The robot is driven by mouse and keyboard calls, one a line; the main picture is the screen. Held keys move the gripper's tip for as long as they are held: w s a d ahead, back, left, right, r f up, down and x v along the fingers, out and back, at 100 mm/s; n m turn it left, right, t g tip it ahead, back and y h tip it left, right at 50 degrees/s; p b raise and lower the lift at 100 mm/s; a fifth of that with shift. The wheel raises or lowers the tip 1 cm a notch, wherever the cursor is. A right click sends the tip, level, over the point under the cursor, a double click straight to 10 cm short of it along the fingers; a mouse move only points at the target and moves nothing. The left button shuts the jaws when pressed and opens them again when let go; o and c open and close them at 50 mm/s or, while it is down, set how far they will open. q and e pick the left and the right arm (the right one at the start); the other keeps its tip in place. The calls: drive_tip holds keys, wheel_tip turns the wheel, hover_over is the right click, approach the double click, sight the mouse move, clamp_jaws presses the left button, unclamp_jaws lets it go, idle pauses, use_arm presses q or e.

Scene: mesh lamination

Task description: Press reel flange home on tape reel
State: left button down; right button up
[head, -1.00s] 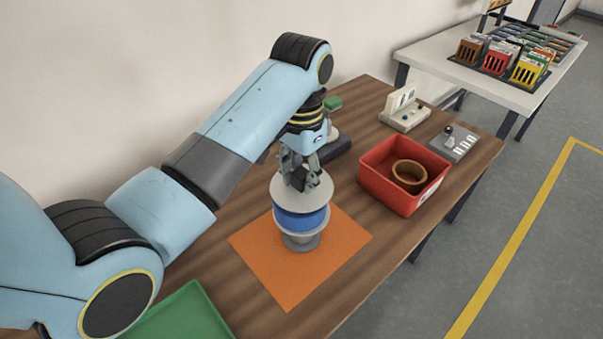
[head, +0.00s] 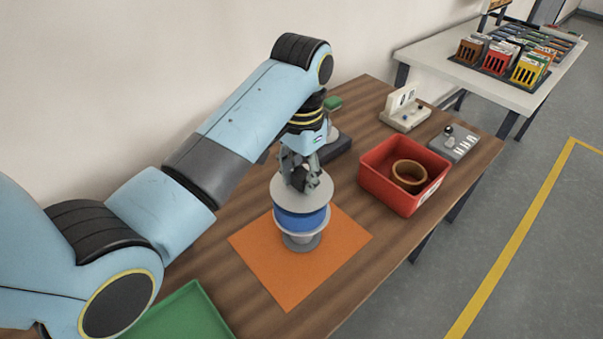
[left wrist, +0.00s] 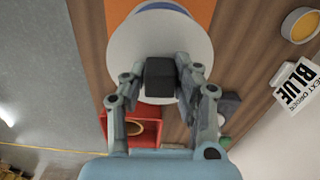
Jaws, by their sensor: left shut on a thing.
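The tape reel (head: 301,219) shows a blue band and stands on a pale round base on the orange mat (head: 276,269). The pale grey disc of the reel flange (head: 284,196) lies over the blue band; I cannot tell whether a gap is left between them. In the left wrist view the flange (left wrist: 125,58) fills the upper middle, with a blue edge beyond it. My left gripper (head: 299,182) points down above the reel. Its fingers are shut on a dark block (left wrist: 160,77) at the middle of the flange. My right gripper is not in view.
A red bin (head: 376,188) holding a brown ring (head: 409,175) stands right of the mat. A green tray (head: 182,317) lies at the near left. Grey devices (head: 455,143) stand at the table's far right. A sign reading "BLUE" (left wrist: 297,82) shows in the wrist view.

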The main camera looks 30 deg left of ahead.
use_arm(q)
drive_tip(key=shift+f, duration=0.85)
drive_tip(key=shift+r, duration=0.15)
idle(0.3)
drive_tip(key=shift+r, duration=0.75)
drive_tip(key=shift+f, duration=0.9)
idle(1.3)
drive_tip(key=shift+r, duration=0.1)
idle(0.3)
drive_tip(key=shift+r, duration=0.8)
drive_tip(key=c, duration=0.9)
unclamp_jaws()
